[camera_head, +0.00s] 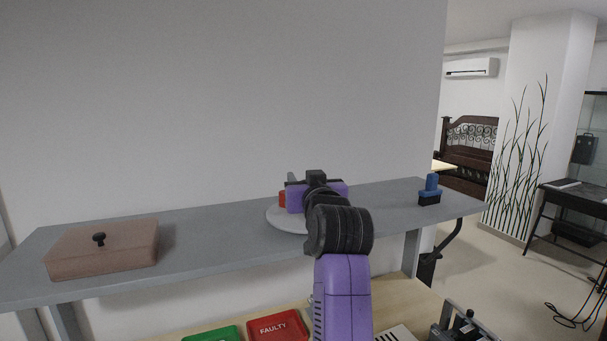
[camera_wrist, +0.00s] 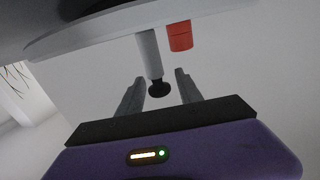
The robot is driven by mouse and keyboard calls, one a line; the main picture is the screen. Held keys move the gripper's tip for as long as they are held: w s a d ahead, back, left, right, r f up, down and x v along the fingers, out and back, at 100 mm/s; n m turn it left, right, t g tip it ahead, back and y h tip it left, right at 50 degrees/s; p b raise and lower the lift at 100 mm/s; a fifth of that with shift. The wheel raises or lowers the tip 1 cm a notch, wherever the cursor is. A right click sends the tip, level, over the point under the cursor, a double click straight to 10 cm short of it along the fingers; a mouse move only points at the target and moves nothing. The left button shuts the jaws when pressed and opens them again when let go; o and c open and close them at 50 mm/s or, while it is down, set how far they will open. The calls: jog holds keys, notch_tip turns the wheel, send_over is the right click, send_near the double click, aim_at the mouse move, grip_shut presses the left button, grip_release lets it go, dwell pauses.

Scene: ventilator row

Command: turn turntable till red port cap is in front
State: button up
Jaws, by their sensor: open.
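The turntable (camera_head: 281,218) is a pale grey disc on the shelf, partly hidden behind my arm. A red part (camera_head: 282,199), which looks like the red port cap, shows at its left side, just left of my gripper. In the wrist view the turntable (camera_wrist: 95,32) fills the top edge, and the red cap (camera_wrist: 180,36) sticks out from it right of centre. A grey peg (camera_wrist: 148,52) with a black ball end (camera_wrist: 158,88) lies left of the cap. My gripper (camera_wrist: 161,92) is open; its fingers appear on either side of the ball end. I cannot tell whether they touch it.
A pinkish-brown lidded box (camera_head: 103,250) with a black knob sits at the shelf's left. A blue and black item (camera_head: 430,190) stands at the right end. The shelf (camera_head: 215,235) is clear between box and turntable. Below are a green tray (camera_head: 212,334) and a red FAULTY tray (camera_head: 277,327).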

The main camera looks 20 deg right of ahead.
jog(key=shift+w+d, duration=0.15)
jog(key=shift+w, duration=0.55)
grip_shut()
dwell(1.0)
